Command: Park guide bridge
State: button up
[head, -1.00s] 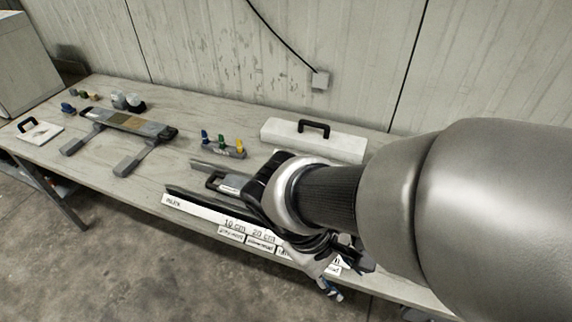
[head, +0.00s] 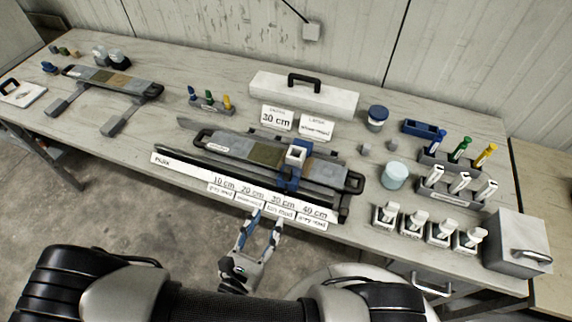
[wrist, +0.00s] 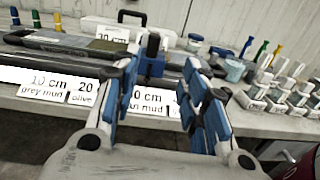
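The guide bridge (head: 293,178), blue with a pale square top, stands upright across the dark core liner (head: 228,148) in its rack, right of the liner's middle. It also shows in the wrist view (wrist: 151,62), beyond and between my fingertips. My gripper (head: 266,218) is open and empty, in front of the table's front edge by the scale labels, apart from the bridge. In the wrist view my gripper (wrist: 163,80) has its blue-padded fingers spread. A label strip (head: 215,178) along the rack's front reads 10, 20, 30 and 40 cm.
Cards reading 30 cm (head: 276,118) and another label (head: 315,127) stand behind the liner. A white box (head: 303,96) with a black handle is at the back. Tool holders (head: 450,195), several small stands (head: 411,230) and a grey box (head: 517,243) crowd the right. A second liner (head: 112,82) lies left.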

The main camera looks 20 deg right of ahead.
aim_at(286, 175)
jog(key=shift+n+t+y, duration=0.3)
jog(key=shift+n+t, duration=0.1)
jog(key=x, duration=0.5)
jog(key=b+x, duration=0.1)
jog(key=x, duration=1.1)
jog(key=shift+w+a+f+b, duration=0.1)
jog(key=shift+f+b, duration=0.25)
jog(key=shift+f, duration=0.05)
jog(key=shift+c, duration=0.4)
grip_shut()
